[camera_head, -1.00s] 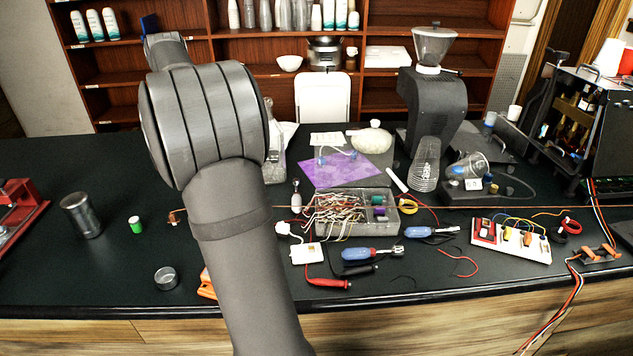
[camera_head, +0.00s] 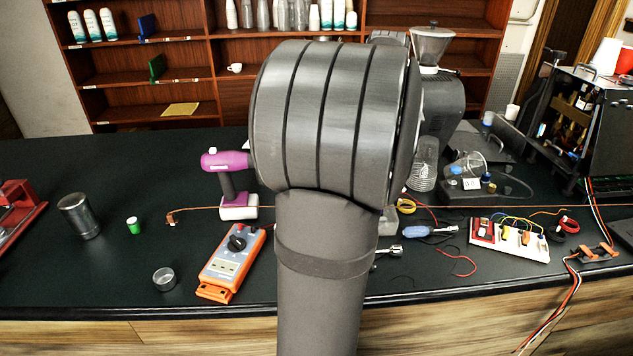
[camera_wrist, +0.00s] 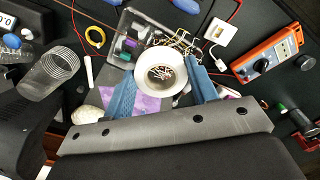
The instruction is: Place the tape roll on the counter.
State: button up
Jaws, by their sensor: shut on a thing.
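In the wrist view, a white ring-shaped roll, which I take as the tape roll (camera_wrist: 160,91), is held between the two blue fingers of my gripper (camera_wrist: 161,72). Its open centre faces the camera, and wires show through it. It appears above the parts box and the purple cloth; its height over them is unclear. In the head view my arm hides the gripper and the roll. The black counter (camera_head: 110,270) stretches across the head view.
A grinder (camera_head: 440,105), wire mesh cup and breadboard (camera_head: 515,240) are right. The front-left counter has bare room.

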jog(key=s+d+m, duration=0.6)
jog(key=s+d, duration=1.1)
jog(key=s, duration=0.3)
send_over(425, 263)
notch_tip(425, 263, down, 19)
jog(key=shift+r, duration=0.1)
jog(key=shift+f, duration=2)
jog(key=shift+f, duration=0.1)
jog(key=o, duration=0.6)
jog(key=shift+f, duration=0.1)
jog(key=o, duration=0.4)
